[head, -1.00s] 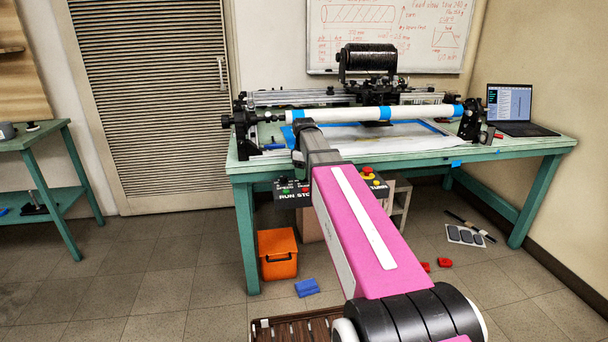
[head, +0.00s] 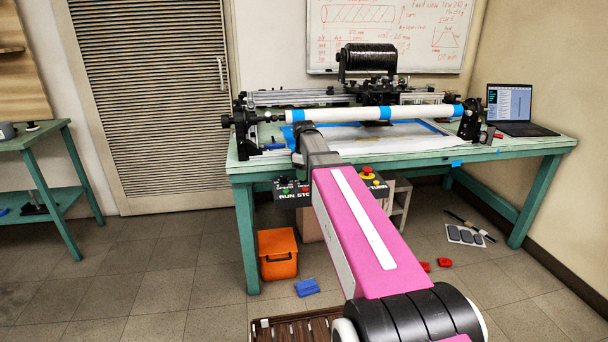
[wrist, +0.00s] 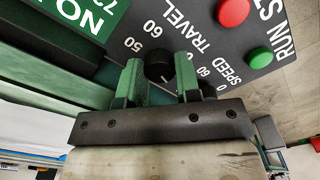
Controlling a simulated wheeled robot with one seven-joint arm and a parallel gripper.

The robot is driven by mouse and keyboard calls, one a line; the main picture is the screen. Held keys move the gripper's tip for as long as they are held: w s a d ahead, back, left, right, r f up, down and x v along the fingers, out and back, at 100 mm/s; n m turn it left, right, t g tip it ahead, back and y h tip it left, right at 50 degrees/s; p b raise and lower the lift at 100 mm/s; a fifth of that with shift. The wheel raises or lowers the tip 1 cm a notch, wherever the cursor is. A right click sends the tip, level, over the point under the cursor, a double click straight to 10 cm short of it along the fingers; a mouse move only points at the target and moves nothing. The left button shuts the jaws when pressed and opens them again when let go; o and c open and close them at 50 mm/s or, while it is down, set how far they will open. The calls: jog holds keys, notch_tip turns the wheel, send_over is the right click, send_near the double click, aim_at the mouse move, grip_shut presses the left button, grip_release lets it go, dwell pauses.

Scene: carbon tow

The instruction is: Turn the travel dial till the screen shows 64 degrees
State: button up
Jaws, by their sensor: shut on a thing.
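The travel dial (wrist: 158,67) is a dark round knob on the black control panel (wrist: 205,28), beside the TRAVEL label and its printed scale. My gripper (wrist: 158,77) has one green finger on either side of the dial and is shut on it. A green screen (wrist: 72,14) with white characters shows at the top left of the wrist view. It is cut off by the frame edge, so its full reading cannot be told. In the head view, my arm hides the dial and the gripper's fingers; part of the panel (head: 291,190) shows under the table edge.
A red button (wrist: 233,11) and a green button (wrist: 260,58) are close to the dial. A red emergency-stop button (head: 368,172) is right of my arm. The green table (head: 520,149) carries a winding machine with a white tube (head: 340,114). An orange bin (head: 278,256) stands below.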

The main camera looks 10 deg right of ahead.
jog(key=m, duration=0.5)
jog(key=shift+m, duration=2.1)
jog(key=o, duration=0.9)
notch_tip(320, 180, up, 11)
jog(key=shift+f, duration=0.1)
